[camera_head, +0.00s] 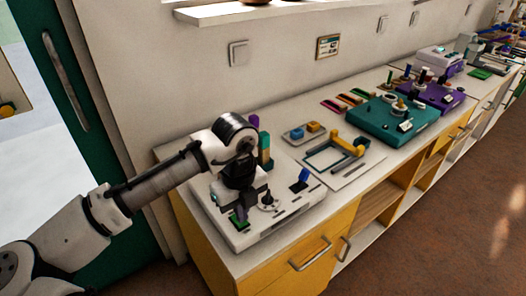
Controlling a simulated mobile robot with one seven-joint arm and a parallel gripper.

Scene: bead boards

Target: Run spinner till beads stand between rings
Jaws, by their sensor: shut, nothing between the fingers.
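A white board (286,222) sits on the near end of the counter. On it is a small round knob (268,201), which may be the spinner. A blue lever-like part (303,175) is to its right. An upright orange and teal column (265,150) stands at its back, with a purple piece (254,122) beside it. I cannot make out which parts are the beads or rings. My gripper (241,210) is shut and empty, pointing down over the board's left front, close to a green part (238,220). The arm hides the board's back left.
Right of the board lie a grey tray (300,138) with blue and yellow pieces, and a flat panel with a yellow handle (348,143). Further along are teal (385,122) and purple (440,97) boards with knobs. The counter's front edge is close by.

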